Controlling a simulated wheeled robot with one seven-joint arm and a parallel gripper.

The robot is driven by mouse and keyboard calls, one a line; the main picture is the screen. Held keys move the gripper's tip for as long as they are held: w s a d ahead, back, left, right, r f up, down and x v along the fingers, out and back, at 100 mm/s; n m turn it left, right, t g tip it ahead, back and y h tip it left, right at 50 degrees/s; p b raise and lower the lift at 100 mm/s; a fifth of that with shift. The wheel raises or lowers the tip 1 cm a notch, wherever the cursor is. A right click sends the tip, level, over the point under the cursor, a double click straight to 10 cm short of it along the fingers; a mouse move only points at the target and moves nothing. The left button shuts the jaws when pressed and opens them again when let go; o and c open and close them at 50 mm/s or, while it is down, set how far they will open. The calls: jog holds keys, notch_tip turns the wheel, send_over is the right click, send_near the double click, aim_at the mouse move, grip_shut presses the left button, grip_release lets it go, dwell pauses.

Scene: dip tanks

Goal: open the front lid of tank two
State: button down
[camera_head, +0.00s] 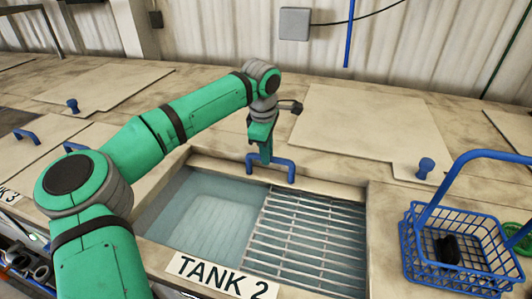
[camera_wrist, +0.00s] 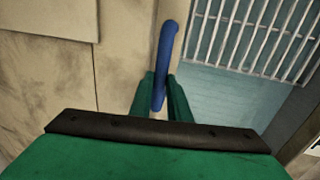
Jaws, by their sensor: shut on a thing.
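Tank two, marked by its label (camera_head: 221,277), has its front opening uncovered, with pale blue water (camera_head: 200,215) on the left and a metal grate (camera_head: 305,240) on the right. A blue handle (camera_head: 287,167) of the front lid is at the far edge of the opening. My gripper (camera_head: 264,155) is shut on this handle. The wrist view shows the blue handle (camera_wrist: 164,60) between the green fingers (camera_wrist: 163,88). How far the lid itself extends behind the handle is hard to tell.
A blue wire basket (camera_head: 455,245) with a dark object (camera_head: 447,248) in it stands right of the opening, its handle raised. A blue knob (camera_head: 425,168) stands behind it. A flat panel (camera_head: 360,130) lies behind the opening. Tank three's lid handle (camera_head: 26,136) is at left.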

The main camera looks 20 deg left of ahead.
jog(key=c, duration=1.7)
grip_release()
jog(key=shift+w, duration=0.1)
jog(key=shift+o, duration=0.2)
jog(key=shift+d, duration=0.25)
jog(key=shift+a+r, duration=0.1)
jog(key=shift+r, duration=0.15)
notch_tip(320, 180, up, 10)
jog(key=s, duration=0.2)
